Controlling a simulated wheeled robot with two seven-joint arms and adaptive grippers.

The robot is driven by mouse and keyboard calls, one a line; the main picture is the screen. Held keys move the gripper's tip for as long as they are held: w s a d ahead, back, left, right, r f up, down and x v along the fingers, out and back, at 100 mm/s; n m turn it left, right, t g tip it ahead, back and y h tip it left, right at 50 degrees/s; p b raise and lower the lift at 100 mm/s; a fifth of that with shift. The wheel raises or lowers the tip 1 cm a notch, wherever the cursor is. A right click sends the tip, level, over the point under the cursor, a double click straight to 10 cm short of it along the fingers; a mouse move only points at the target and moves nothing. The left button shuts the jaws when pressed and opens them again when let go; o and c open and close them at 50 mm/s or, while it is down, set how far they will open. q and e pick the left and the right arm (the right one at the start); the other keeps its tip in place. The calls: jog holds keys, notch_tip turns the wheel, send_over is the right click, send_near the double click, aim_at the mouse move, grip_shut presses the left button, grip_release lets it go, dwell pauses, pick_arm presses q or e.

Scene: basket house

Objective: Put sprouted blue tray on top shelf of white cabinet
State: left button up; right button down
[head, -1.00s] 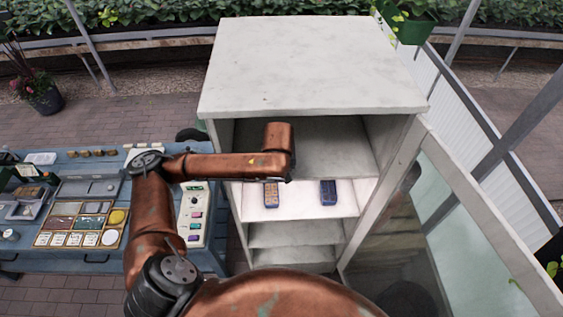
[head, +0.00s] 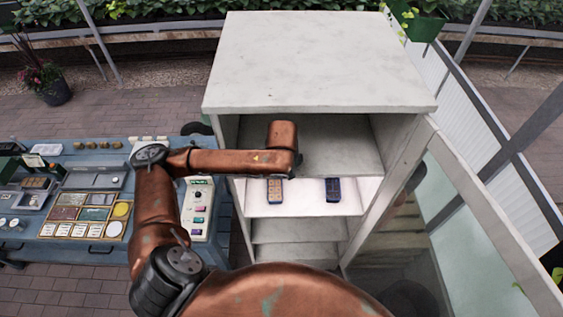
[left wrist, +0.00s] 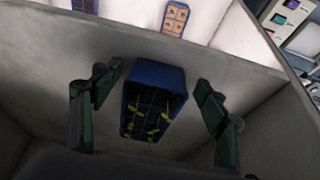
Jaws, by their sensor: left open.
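The white cabinet (head: 318,60) stands in the middle of the head view with its front open. My left arm reaches into its top compartment, over the top shelf (head: 345,160). The hand is hidden there behind the arm. In the left wrist view, the blue tray with small green sprouts (left wrist: 154,73) is on the grey shelf surface (left wrist: 225,70). My left gripper (left wrist: 160,80) is open, with one dark green finger on each side of the tray and a narrow gap at each side. The head view does not show this tray. My right gripper is not in view.
Two more trays lie on the shelf below, one with tan cells (head: 275,190) and one dark blue (head: 333,189). A blue workbench (head: 65,250) with seed boxes and a control panel (head: 199,210) stands left. A glass panel (head: 430,230) stands close on the right.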

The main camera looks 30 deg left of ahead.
pick_arm(q)
jog(key=shift+w+r, duration=0.15)
jog(key=shift+d+r, duration=0.1)
jog(key=shift+r, duration=0.25)
jog(key=b+v, duration=0.1)
jog(key=v, duration=1)
jog(key=shift+b, duration=0.4)
jog(key=shift+r, duration=0.1)
